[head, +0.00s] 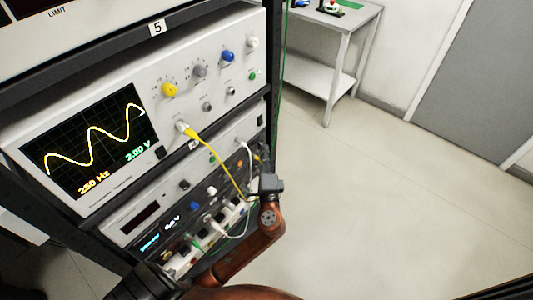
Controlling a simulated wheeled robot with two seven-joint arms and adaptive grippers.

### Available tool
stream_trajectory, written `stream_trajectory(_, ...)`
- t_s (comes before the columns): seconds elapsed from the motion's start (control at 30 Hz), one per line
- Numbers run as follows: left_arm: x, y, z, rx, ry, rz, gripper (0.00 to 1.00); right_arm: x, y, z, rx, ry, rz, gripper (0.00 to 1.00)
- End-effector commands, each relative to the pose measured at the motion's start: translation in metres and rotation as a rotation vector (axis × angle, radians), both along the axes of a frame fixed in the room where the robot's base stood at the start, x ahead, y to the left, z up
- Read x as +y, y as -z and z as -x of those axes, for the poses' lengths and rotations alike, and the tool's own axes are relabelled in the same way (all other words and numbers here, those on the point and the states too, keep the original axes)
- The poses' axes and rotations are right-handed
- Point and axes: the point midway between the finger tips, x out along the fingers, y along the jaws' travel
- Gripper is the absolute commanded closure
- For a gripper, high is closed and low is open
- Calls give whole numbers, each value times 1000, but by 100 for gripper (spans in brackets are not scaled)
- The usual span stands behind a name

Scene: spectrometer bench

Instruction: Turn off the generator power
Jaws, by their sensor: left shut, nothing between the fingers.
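A rack holds several stacked instruments; I cannot tell for sure which is the generator. The top white instrument (120,85), under the label 5, has a lit screen (95,140) with a yellow sine wave, 250 Hz and 2.00 V. Below it is a white unit (125,210) labelled 4, with a dark display (139,218). My left gripper (264,158) is shut and empty, near the right end of the units below the top instrument. It is small and dark here, and I cannot tell whether it touches anything. My right gripper is not in view.
A yellow cable (222,168) and a white cable (248,165) hang across the lower units. A lower panel (165,240) has a lit display. A white bench (340,25) stands at the back. The floor (400,200) to the right is clear.

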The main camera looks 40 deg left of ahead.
Motion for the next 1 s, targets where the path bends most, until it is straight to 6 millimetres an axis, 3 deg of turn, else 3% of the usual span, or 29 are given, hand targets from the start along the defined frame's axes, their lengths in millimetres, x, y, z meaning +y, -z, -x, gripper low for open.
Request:
stream_trajectory(0.17,1,-2,0,0,-1,11,100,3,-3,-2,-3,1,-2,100)
stream_trajectory(0.37,9,-13,1,5,-3,107,100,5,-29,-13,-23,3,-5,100)
stream_trajectory(0.63,8,-3,0,9,-5,96,100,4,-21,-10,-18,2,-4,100)
stream_trajectory(0.77,-4,-6,1,7,-4,97,100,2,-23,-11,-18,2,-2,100)
stream_trajectory(0.93,-38,-14,3,2,3,98,100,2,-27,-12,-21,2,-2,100)
stream_trajectory(1.0,-47,-13,19,6,0,97,100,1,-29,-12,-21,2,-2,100)
